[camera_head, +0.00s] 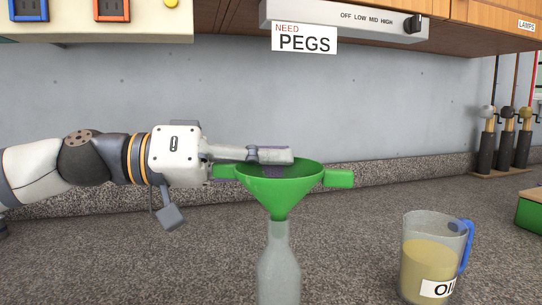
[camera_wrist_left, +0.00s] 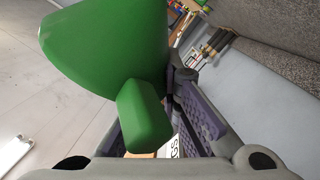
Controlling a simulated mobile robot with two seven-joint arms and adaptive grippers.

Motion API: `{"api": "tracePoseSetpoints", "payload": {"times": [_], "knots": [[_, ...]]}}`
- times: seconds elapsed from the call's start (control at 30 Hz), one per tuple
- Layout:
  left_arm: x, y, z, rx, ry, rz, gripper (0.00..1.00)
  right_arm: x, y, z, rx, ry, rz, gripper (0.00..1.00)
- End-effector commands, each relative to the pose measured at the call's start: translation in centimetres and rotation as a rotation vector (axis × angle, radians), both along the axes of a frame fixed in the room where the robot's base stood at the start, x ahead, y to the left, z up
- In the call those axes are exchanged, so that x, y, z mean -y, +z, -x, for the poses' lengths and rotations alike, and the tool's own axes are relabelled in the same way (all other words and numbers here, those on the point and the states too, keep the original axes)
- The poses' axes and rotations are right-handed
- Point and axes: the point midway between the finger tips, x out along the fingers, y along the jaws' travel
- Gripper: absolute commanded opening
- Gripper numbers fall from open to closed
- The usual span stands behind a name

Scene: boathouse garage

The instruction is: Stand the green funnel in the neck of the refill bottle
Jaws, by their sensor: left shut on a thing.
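The green funnel (camera_head: 280,192) is upright, with its wide mouth up and a tab on each side. My left gripper (camera_head: 272,158) comes in from the left and is shut on the funnel at its left side, its fingers reaching over the rim. In the left wrist view the funnel's cone (camera_wrist_left: 108,42) and a tab (camera_wrist_left: 144,115) show close up. The clear refill bottle (camera_head: 279,272) stands upright below the funnel. The funnel's narrow end meets the top of the bottle neck in the picture; I cannot tell if it is inside. My right gripper is out of view.
A measuring jug (camera_head: 430,262) of yellowish liquid, with a blue handle, stands to the right on the speckled counter (camera_head: 150,265). A green box (camera_head: 530,212) is at the right edge. Dark-handled tools (camera_head: 507,145) stand in a rack at the back right.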

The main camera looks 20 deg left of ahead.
Motion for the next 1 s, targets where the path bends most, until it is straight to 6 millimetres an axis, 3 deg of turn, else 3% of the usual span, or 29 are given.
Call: {"api": "tracePoseSetpoints", "payload": {"times": [0.43,0.57,0.87,1.0], "knots": [[0.0,-0.7,0.0,-0.002,0.000,0.000,0.00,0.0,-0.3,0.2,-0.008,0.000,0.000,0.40],[0.0,-0.6,0.0,-0.001,0.000,0.000,0.29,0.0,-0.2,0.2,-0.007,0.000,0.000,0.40],[-0.1,-0.6,0.0,0.000,0.000,0.000,0.29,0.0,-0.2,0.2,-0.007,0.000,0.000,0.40],[-2.1,-0.4,0.9,0.003,0.004,0.003,0.29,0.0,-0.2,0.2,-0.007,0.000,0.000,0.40]]}}
